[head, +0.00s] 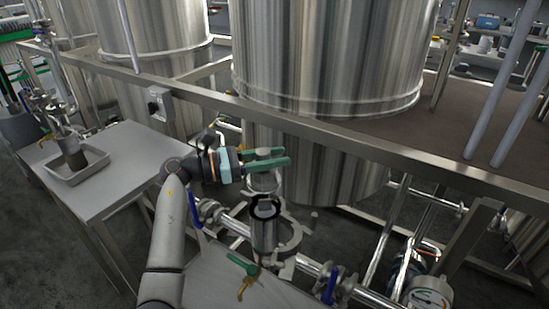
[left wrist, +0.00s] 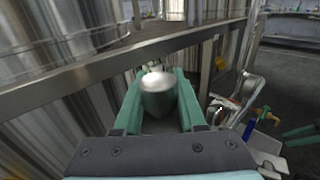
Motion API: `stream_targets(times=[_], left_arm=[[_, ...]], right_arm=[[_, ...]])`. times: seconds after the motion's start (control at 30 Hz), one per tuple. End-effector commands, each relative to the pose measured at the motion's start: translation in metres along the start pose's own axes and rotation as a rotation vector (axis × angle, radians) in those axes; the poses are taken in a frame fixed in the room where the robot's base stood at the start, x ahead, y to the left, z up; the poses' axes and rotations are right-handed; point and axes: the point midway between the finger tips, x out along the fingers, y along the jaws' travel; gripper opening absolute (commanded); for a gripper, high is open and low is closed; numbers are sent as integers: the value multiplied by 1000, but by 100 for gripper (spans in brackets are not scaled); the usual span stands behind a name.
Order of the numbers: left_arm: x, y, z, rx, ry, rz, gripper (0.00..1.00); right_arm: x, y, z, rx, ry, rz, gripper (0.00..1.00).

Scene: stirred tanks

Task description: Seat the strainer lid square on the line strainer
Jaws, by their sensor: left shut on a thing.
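My left gripper (head: 268,160) is shut on the strainer lid (head: 263,181), a silvery metal piece that hangs between and below the green fingers. In the left wrist view the lid (left wrist: 158,95) is a shiny rounded, tapering shape between the two fingers. The line strainer (head: 264,234) is an upright metal body with a dark ring at its open top. The lid is above the strainer, apart from it as far as I can tell. Two green bars at the right edge of the left wrist view look like my right gripper (left wrist: 300,136), too small to read.
A steel frame rail (head: 330,139) and large tanks (head: 325,55) stand close behind the gripper. Blue valve handles (head: 331,284) and a green handle (head: 241,264) rise around the strainer. A side table (head: 135,150) with a metal tray (head: 73,177) stands left.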

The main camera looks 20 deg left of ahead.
Motion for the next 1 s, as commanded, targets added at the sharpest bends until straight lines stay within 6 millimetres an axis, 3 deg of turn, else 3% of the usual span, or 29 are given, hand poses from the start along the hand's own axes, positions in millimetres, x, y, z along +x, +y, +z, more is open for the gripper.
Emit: stream_targets(times=[0.5, 1.0], left_arm=[[-1, 0, -2, 2, -1, 0, 0], [0, 0, -47, 2, -1, 0, 0]], right_arm=[[6, -1, 6, -1, -2, -4, 38], [32, -12, 14, -11, 10, -36, 38]])
